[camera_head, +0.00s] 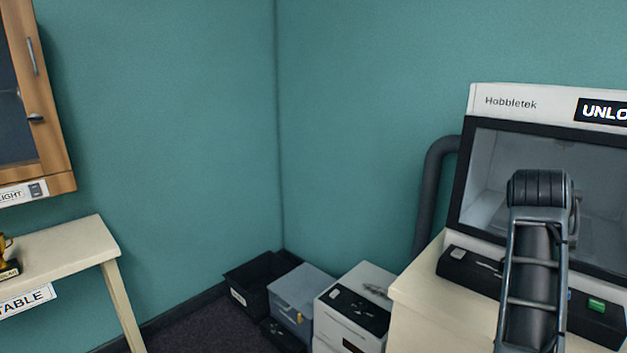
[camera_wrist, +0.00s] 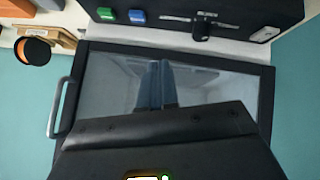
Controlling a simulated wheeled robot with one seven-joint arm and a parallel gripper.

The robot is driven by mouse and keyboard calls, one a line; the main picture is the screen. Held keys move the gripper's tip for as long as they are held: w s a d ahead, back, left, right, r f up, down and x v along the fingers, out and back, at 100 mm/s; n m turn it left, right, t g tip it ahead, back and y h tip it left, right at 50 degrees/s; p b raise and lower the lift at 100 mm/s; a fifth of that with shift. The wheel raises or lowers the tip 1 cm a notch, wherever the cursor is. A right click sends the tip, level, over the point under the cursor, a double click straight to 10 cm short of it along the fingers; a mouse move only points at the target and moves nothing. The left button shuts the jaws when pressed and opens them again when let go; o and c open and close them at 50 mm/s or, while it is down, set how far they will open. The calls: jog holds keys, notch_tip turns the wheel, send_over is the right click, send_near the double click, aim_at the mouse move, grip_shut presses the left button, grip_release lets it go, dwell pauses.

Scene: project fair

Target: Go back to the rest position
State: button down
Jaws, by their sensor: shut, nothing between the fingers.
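My gripper (camera_wrist: 158,75) shows in the wrist view as two grey fingers close together, shut and empty. They lie in front of the glass window of the Hobbletek machine; I cannot tell how far off they are. In the head view my arm rises in front of the machine (camera_head: 505,103) at the right, and my gripper cannot be made out there. The wrist view shows the machine's window (camera_wrist: 215,90), with a handle (camera_wrist: 60,108) at its left edge. Part of the window is hidden by my arm in the head view and by my gripper in the wrist view.
A control panel with a green button (camera_wrist: 106,14) and a blue button (camera_wrist: 137,15) adjoins the window. The machine stands on a cream counter (camera_head: 415,285). Boxes (camera_head: 300,290) stand on the floor beside it. A table (camera_head: 60,243) and wall cabinet (camera_head: 50,130) are at left.

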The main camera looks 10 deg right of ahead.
jog(key=s+f+n+t, duration=0.1)
jog(key=s+f, duration=0.1)
jog(key=f, duration=0.1)
jog(key=s+a+f+n+t+h, duration=0.1)
jog(key=s+f, duration=0.1)
jog(key=f, duration=0.2)
jog(key=s+a+f+n+t, duration=0.1)
jog(key=s+f+n, duration=0.1)
jog(key=f, duration=0.1)
jog(key=shift+s+a+f+t, duration=0.1)
jog(key=shift+a+f+t, duration=0.1)
jog(key=shift+f+t, duration=0.1)
jog(key=s+a+f+n+t+y, duration=0.3)
jog(key=s+a+f, duration=0.1)
jog(key=s+a, duration=0.75)
jog(key=s+a+f+n+t+y, duration=0.35)
jog(key=s+a, duration=0.45)
jog(key=s, duration=0.6)
jog(key=s+a+r+m+y, duration=0.1)
jog(key=s+a+r, duration=0.3)
jog(key=s, duration=0.2)
jog(key=s+a+r+m+y, duration=0.1)
jog(key=s+a+r+y, duration=0.15)
jog(key=s+r, duration=0.3)
notch_tip(320, 180, down, 9)
jog(key=s+h+b, duration=0.1)
jog(key=b, duration=0.7)
jog(key=shift+a+r+t, duration=0.2)
jog(key=shift+a+t, duration=0.1)
jog(key=shift+t, duration=0.05)
